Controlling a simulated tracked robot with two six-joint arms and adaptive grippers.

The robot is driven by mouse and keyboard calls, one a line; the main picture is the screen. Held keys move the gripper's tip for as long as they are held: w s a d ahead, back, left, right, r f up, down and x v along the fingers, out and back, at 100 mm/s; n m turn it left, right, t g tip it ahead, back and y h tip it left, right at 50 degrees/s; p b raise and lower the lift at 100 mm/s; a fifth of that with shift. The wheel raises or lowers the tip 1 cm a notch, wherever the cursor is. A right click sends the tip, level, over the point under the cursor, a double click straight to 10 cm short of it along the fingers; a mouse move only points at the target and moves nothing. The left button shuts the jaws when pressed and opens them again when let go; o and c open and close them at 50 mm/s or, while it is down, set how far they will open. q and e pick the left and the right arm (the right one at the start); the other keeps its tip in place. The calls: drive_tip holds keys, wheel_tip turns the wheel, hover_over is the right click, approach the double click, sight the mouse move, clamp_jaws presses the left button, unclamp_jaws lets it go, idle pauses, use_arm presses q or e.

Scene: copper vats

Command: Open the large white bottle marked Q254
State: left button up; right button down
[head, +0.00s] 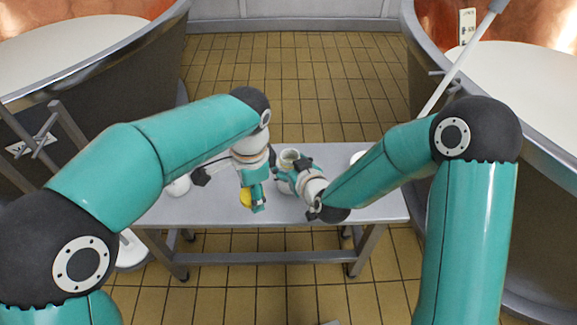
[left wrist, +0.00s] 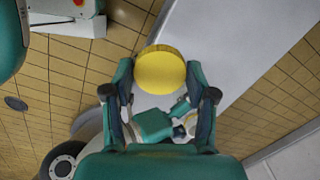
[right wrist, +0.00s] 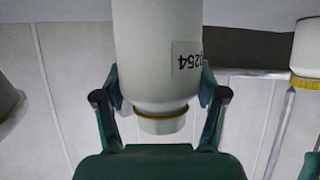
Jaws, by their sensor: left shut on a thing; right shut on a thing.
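The large white bottle (head: 289,157) is over the grey table, and its open mouth shows on top in the head view. In the right wrist view the bottle (right wrist: 155,55) appears inverted, with part of a label (right wrist: 187,57) reading 254; the rest of the label is out of sight. My right gripper (head: 290,172) is shut on the bottle, its fingers on either side. A yellow cap (left wrist: 160,70) is between the fingertips of my left gripper (left wrist: 160,75), which is shut on it. In the head view the cap (head: 245,198) is left of the bottle, apart from it.
The grey table (head: 350,205) has free room at its right and front. A white object (head: 178,186) is at its left, another (head: 358,157) at its back right, partly hidden. Another white bottle with a yellow cap (right wrist: 305,83) shows in the right wrist view. Copper vats flank the table.

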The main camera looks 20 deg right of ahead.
drive_tip(key=shift+c, duration=0.4)
unclamp_jaws()
